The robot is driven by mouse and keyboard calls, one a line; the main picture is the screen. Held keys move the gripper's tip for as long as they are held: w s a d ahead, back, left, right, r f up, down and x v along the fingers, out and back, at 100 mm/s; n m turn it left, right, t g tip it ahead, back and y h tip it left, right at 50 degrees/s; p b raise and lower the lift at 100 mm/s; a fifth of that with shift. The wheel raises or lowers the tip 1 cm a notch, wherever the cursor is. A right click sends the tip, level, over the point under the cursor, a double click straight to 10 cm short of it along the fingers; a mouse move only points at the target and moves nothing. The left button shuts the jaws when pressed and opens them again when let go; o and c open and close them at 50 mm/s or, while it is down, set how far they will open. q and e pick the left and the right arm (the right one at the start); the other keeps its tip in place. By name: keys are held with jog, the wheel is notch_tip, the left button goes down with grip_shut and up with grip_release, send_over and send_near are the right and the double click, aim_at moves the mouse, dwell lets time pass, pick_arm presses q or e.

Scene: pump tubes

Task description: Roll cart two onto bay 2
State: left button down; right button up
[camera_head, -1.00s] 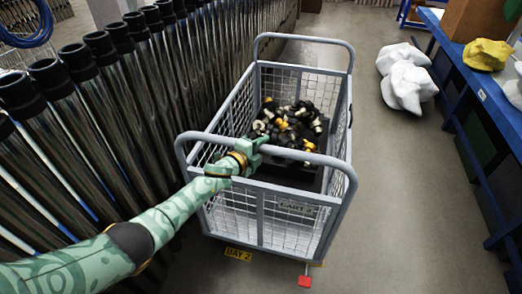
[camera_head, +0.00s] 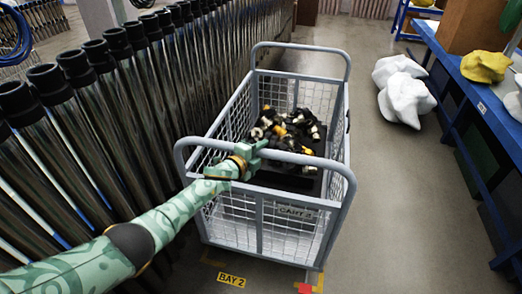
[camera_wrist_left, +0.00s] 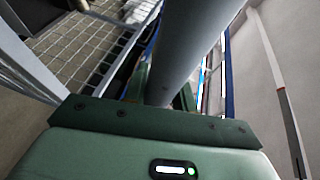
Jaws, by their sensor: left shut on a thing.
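Cart two, a grey wire-mesh cart (camera_head: 259,223), stands in the middle of the head view with a "CART 2" plate (camera_head: 296,212) on its near end. My left gripper (camera_head: 254,152) is shut on the cart's near handle bar (camera_head: 290,157). The bar also fills the middle of the left wrist view (camera_wrist_left: 190,45), between the fingers. The yellow "BAY 2" floor label (camera_head: 231,280) and yellow corner marks lie just in front of the cart's near end. The rest of the bay is hidden under the cart. My right gripper is not in view.
Dark-capped metal tubes (camera_head: 130,110) line the left side, close to the cart. Dark and yellow fittings (camera_head: 285,130) lie in the cart. White sacks (camera_head: 405,98) and a blue bench (camera_head: 470,95) are at right.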

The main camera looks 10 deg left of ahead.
pick_arm(q)
jog(key=c, duration=1.1)
grip_release()
jog(key=shift+w+r, duration=0.1)
jog(key=shift+r, duration=0.1)
jog(key=p+v, duration=0.7)
jog(key=v, duration=0.9)
jog(key=shift+a, duration=0.1)
